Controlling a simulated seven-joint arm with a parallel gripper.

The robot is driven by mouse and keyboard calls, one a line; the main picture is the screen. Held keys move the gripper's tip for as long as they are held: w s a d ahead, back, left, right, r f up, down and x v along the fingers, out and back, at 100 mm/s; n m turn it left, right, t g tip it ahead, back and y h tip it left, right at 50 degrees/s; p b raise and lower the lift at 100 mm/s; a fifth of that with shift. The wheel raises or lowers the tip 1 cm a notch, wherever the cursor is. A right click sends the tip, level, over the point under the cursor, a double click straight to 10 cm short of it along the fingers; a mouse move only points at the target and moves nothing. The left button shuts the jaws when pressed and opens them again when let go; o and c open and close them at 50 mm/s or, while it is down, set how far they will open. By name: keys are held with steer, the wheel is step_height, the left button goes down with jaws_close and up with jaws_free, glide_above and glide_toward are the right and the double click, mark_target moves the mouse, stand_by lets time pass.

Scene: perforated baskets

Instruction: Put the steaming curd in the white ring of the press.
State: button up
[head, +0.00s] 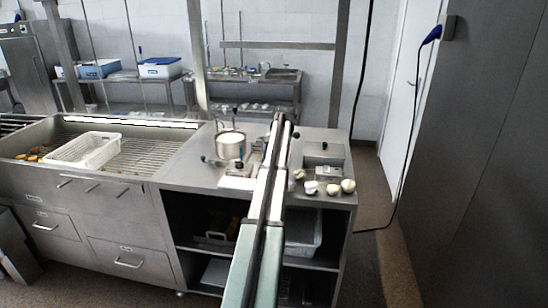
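A round metal pot (230,150) with white contents (231,138) stands on the steel counter; the contents may be the curd, but I see no clear steam. A pale flat board (237,183) with a small dark-topped piece (239,166) lies in front of the pot. I cannot make out the press or its white ring for certain; part of the counter is hidden behind my arm. My arm reaches up the middle of the view over the counter. I cannot pick out my gripper or its fingers.
Several small white rounded pieces (333,189) lie near the counter's front right edge, by a metal tray (327,173). A metal box (324,150) stands behind them. At left, a white perforated basket (86,150) sits in a steel sink (150,150).

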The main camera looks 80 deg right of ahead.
steer(key=shift+f, duration=0.25)
steer(key=o, duration=1)
steer(key=shift+o, duration=0.7)
steer(key=shift+s, duration=0.15)
steer(key=shift+f, duration=0.1)
steer(key=shift+v, duration=0.85)
steer(key=shift+w+r, duration=0.25)
steer(key=shift+r, duration=0.8)
steer(key=shift+w+r, duration=0.1)
steer(key=shift+r, duration=2.1)
